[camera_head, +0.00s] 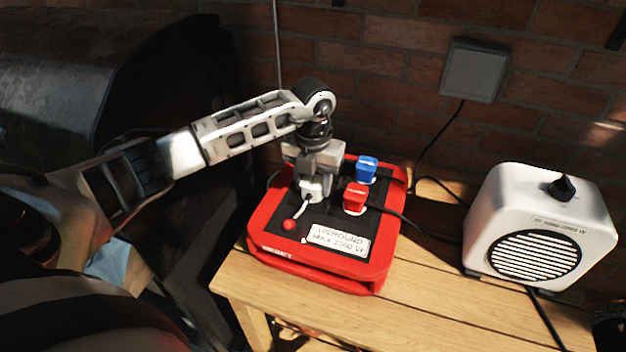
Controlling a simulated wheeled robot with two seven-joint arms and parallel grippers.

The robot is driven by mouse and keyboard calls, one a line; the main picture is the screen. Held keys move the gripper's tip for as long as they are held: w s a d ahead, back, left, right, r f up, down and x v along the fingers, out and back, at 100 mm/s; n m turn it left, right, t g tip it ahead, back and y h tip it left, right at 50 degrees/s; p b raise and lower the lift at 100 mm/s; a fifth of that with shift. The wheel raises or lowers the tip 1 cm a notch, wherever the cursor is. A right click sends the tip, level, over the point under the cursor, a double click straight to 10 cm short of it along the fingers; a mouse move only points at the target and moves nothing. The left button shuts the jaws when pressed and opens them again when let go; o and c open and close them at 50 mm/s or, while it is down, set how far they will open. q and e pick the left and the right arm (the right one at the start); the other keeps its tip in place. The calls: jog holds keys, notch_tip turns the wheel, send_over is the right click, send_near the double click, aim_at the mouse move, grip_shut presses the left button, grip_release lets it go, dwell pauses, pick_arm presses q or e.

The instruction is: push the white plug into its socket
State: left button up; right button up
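The white plug (311,192) is on the left part of the red and black socket box (262,222), its white cord curving toward the box's front left. My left gripper (312,181) reaches down from above, its fingers closed around the upper part of the plug. The plug's socket is hidden under the plug and fingers, so I cannot tell whether the plug is fully seated. A blue plug (367,168) and a red plug (355,197) stand upright on the box to the right. My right gripper is not in view.
The box sits on a wooden table (425,300) by a brick wall. A white heater-like appliance (500,205) stands at the right. A grey wall box (475,70) has a black cable hanging down. A dark barrel-like grill (120,80) stands at the left.

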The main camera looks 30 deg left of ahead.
pick_arm(q)
jog(key=o, duration=0.5)
notch_tip(320, 180, up, 16)
jog(key=shift+b, duration=0.4)
dwell(0.4)
